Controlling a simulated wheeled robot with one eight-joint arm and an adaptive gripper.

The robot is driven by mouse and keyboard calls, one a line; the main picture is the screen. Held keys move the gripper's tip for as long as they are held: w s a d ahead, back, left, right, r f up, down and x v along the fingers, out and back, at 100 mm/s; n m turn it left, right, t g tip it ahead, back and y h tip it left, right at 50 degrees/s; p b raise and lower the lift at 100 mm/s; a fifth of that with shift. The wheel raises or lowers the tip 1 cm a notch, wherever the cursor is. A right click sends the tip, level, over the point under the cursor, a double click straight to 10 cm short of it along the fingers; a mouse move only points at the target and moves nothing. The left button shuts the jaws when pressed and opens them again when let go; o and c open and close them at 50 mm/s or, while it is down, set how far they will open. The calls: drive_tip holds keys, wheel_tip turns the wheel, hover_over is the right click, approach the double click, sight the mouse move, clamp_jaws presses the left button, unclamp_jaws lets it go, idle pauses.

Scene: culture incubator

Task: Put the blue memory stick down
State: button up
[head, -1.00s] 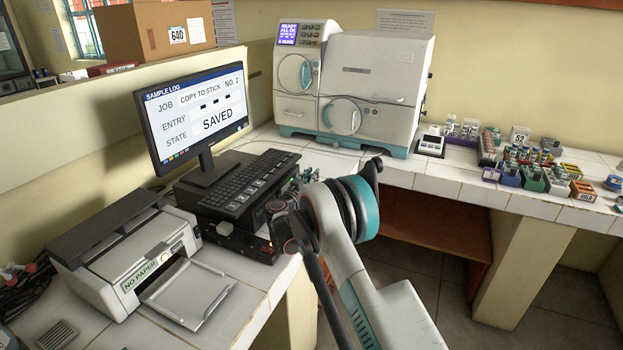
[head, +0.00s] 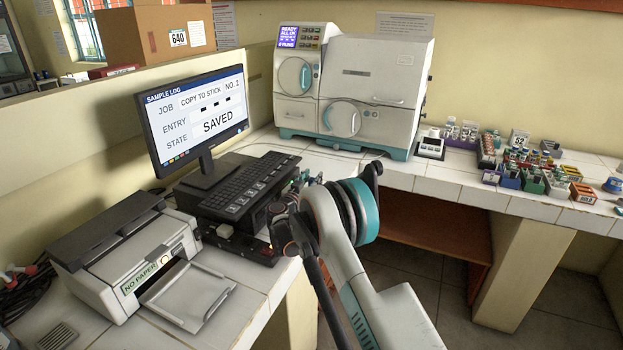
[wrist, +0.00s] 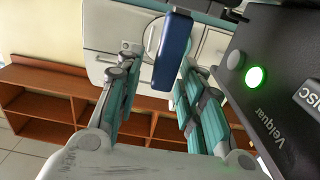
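The blue memory stick (wrist: 172,52) is in the wrist view, near the top middle, long and tilted. My gripper (wrist: 157,62) has its two teal fingers spread apart on either side of the stick's line. A clear gap shows between the left finger and the stick. Whether the right finger touches it I cannot tell. The stick's upper end lies at the picture's top, by dark parts; what it joins there is unclear. In the head view my gripper is mostly hidden behind my arm, beside the black computer (head: 222,232), and the stick cannot be made out.
A black casing with a lit green button (wrist: 256,77) stands close on the right in the wrist view. The monitor (head: 200,115) reads SAVED. A keyboard (head: 248,187), a printer (head: 135,258) and a white incubator (head: 350,90) occupy the bench. Small coloured racks (head: 530,170) stand at right.

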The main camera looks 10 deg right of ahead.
drive_tip(key=p+v, duration=0.2)
drive_tip(key=v, duration=1)
drive_tip(key=s+d+r+n+g+y, duration=0.1)
drive_tip(key=s+d+r+g, duration=0.35)
drive_tip(key=r, duration=0.75)
drive_tip(key=s+d+r+n+y, duration=0.1)
drive_tip(key=s+d+r, duration=0.2)
drive_tip(key=s, duration=0.3)
drive_tip(key=s+d+r+n+y, duration=0.1)
drive_tip(key=s+d+r+y, duration=0.1)
drive_tip(key=s+d+r, duration=0.3)
drive_tip(key=s+a+f+n+g+y, duration=0.1)
drive_tip(key=s+a+n+y, duration=0.1)
drive_tip(key=s, duration=1.5)
drive_tip(key=s+a+f+n+g+y, duration=0.2)
drive_tip(key=s+a+y, duration=0.1)
drive_tip(key=s, duration=1.5)
drive_tip(key=shift+s+a+y, duration=0.2)
drive_tip(key=shift+y, duration=0.6)
drive_tip(key=shift+f, duration=0.1)
